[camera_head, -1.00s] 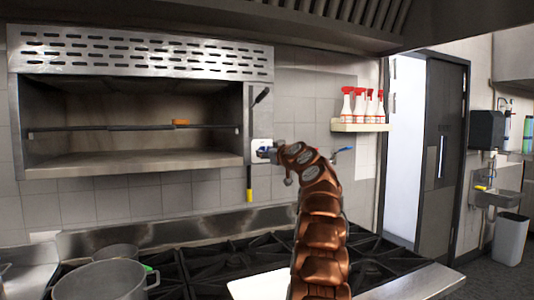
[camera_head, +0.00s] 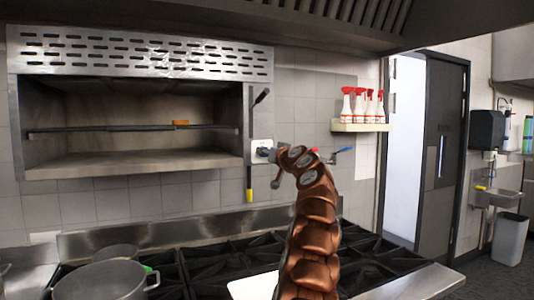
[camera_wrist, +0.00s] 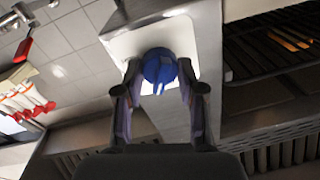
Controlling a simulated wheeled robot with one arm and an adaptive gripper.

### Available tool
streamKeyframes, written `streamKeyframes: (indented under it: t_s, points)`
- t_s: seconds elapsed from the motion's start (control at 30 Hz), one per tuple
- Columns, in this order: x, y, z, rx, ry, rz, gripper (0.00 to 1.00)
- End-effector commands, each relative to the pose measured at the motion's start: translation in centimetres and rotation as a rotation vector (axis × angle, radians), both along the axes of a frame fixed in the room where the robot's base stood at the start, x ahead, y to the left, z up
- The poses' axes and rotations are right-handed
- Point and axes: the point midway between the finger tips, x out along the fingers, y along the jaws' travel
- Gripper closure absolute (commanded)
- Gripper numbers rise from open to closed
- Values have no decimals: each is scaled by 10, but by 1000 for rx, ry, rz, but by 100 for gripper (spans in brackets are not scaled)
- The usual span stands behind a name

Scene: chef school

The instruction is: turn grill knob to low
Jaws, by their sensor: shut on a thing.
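The grill (camera_head: 140,58) is a steel wall unit with a slotted top panel and an open front. Its blue round knob (camera_wrist: 160,66) sits on a white plate (camera_wrist: 118,38) in the wrist view. The white plate also shows in the head view (camera_head: 262,143) at the grill's lower right. My gripper (camera_wrist: 160,74) has one finger on each side of the knob and is shut on it. In the head view, my gripper (camera_head: 268,155) mostly hides the knob. I see no readable setting marks.
A black lever (camera_head: 261,96) and a yellow-ended handle (camera_head: 248,188) are near the plate. A shelf (camera_head: 361,127) with red-topped spray bottles is to the right. A stove (camera_head: 220,258) with a pot (camera_head: 100,283) lies below my arm.

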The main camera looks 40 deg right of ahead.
Motion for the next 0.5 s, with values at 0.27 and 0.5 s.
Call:
streamKeyframes:
  t_s: [0.27,0.5]
  points:
    - [0,0,2,232,-83,0,96]
    - [0,1,1,383,-134,1,96]
